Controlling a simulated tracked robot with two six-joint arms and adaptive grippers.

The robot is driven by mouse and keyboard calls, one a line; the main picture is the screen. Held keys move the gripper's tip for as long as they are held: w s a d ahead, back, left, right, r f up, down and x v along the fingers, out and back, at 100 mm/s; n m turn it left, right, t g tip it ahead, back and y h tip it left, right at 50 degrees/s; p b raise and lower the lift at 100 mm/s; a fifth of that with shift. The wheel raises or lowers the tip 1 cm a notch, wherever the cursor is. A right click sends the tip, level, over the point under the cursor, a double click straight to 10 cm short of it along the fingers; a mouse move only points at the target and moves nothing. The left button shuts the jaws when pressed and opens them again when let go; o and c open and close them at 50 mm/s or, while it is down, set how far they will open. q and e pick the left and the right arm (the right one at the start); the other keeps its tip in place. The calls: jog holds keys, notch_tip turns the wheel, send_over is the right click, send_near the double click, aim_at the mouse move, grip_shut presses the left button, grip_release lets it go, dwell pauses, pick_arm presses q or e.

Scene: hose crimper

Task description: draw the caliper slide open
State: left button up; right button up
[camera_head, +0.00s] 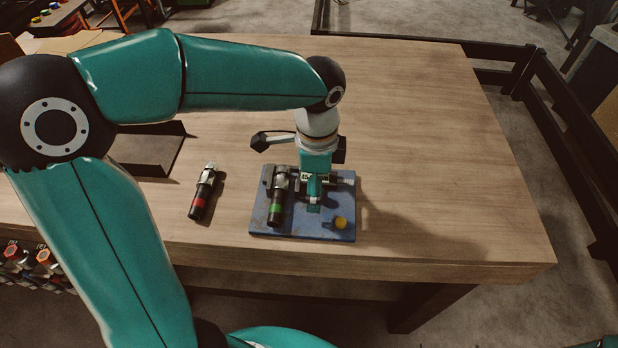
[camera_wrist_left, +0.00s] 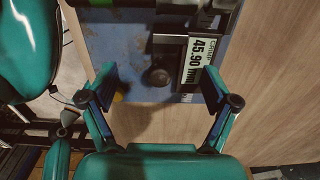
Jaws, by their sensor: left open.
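The caliper shows in the left wrist view as a dark body with a lit display (camera_wrist_left: 195,62) reading 45.90 mm. A dark round knob (camera_wrist_left: 158,76) sits beside the display. My left gripper (camera_wrist_left: 160,82) is open, one finger on each side of the knob, with no visible contact. In the head view, my left gripper (camera_head: 314,202) points down over the blue plate (camera_head: 262,231) and hides much of the caliper. My right gripper is out of view.
A green-banded hose piece (camera_head: 276,208) lies on the plate, with a yellow ball (camera_head: 341,223) at its front right. A red-banded hose piece (camera_head: 202,194) lies on the wooden table (camera_head: 430,130) to the left. A dark tray (camera_head: 150,152) is behind it. The table's right side is clear.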

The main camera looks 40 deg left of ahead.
pick_arm(q)
jog(key=shift+r, duration=0.1)
jog(key=shift+r+p, duration=3.9)
jog(key=shift+r, duration=0.55)
